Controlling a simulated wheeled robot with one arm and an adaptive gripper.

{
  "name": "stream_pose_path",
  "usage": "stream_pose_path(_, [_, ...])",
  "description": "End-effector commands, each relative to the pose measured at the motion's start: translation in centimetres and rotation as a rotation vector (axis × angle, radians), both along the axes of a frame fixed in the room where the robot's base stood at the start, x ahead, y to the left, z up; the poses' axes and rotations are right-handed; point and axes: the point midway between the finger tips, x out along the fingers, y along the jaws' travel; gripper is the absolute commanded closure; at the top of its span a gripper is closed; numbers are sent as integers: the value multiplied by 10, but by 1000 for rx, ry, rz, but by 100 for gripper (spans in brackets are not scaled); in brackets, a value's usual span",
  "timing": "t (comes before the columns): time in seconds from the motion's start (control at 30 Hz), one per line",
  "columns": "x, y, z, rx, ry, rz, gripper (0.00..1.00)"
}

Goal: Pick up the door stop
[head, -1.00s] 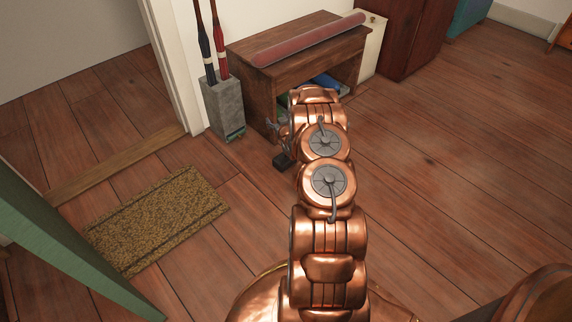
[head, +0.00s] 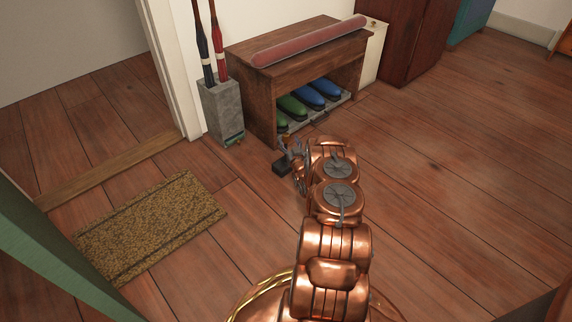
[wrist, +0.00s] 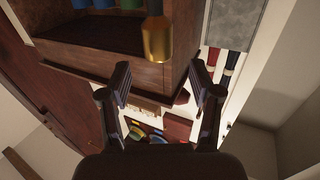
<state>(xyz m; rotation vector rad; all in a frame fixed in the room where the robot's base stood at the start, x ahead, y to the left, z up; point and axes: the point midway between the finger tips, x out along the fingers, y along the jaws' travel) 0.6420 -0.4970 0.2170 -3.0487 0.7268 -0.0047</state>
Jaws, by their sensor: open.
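A brass-coloured cylinder, which looks like the door stop (wrist: 157,40), shows in the wrist view in front of the end of the wooden bench. In the head view only a small orange-gold bit of it shows by the bench's near corner, mostly hidden by my gripper (head: 287,158). In the wrist view my gripper (wrist: 164,82) is open and empty. Its two dark fingers are apart, and the cylinder lies beyond the gap between them, not touching either finger.
The wooden bench (head: 262,98) has green and blue shoes (head: 308,96) on its low shelf and a red roll (head: 310,40) on top. A grey umbrella stand (head: 222,112) is left of it. A doormat (head: 150,228) lies at left. Floor on the right is clear.

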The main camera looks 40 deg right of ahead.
Motion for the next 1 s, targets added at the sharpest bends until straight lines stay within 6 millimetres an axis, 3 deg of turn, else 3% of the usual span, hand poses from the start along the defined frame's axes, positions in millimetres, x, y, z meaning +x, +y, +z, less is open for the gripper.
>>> stream_pose_path(0.5, [42, -23, -4, -1, 0, 1, 36])
stream_pose_path(0.77, [44, -25, -3, 0, 2, 1, 36])
stream_pose_path(1.0, [44, -25, -3, 0, 2, 1, 60])
